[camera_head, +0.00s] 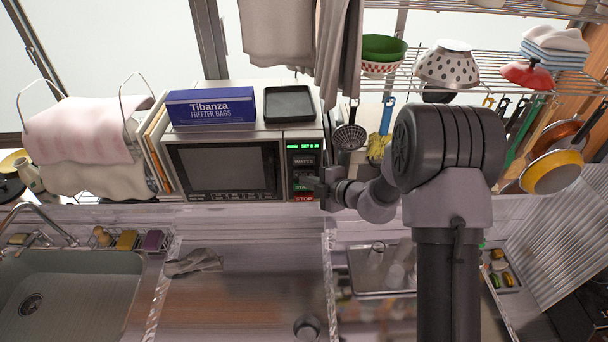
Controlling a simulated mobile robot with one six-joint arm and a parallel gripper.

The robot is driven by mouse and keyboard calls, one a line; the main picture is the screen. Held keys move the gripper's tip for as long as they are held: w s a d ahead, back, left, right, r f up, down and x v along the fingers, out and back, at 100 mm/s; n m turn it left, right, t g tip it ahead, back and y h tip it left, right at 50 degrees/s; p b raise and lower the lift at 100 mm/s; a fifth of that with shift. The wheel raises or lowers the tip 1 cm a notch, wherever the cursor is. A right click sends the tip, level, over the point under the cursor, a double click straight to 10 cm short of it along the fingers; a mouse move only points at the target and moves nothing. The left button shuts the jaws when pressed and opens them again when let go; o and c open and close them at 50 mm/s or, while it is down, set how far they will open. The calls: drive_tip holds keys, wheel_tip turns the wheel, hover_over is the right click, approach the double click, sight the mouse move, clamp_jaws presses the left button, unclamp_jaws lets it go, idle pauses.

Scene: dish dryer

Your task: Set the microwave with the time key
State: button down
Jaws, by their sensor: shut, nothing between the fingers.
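The microwave (222,140) stands on the back counter with its dark-windowed door shut. Its control panel (303,160) is at the right side, with a lit green display (303,146) at the top. Below it are a key marked WATTS, a green START key and a red STOP key (303,198). My gripper (312,182) is shut and empty, at the lower right of the panel close to the START key. It covers part of the panel; I cannot tell whether it touches. No key clearly marked as the time key can be read.
A blue freezer bags box (211,107) and a black tray (289,104) lie on the microwave. A black skimmer (349,136) and other utensils hang to its right, behind my arm. A cloth-draped rack (85,140) stands left. The sink (75,290) is front left.

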drive_tip(key=shift+w+p, duration=0.3)
drive_tip(key=shift+w, duration=0.3)
idle(0.5)
drive_tip(key=shift+s, duration=1.25)
drive_tip(key=s, duration=0.5)
drive_tip(key=shift+b, duration=0.3)
idle(1.9)
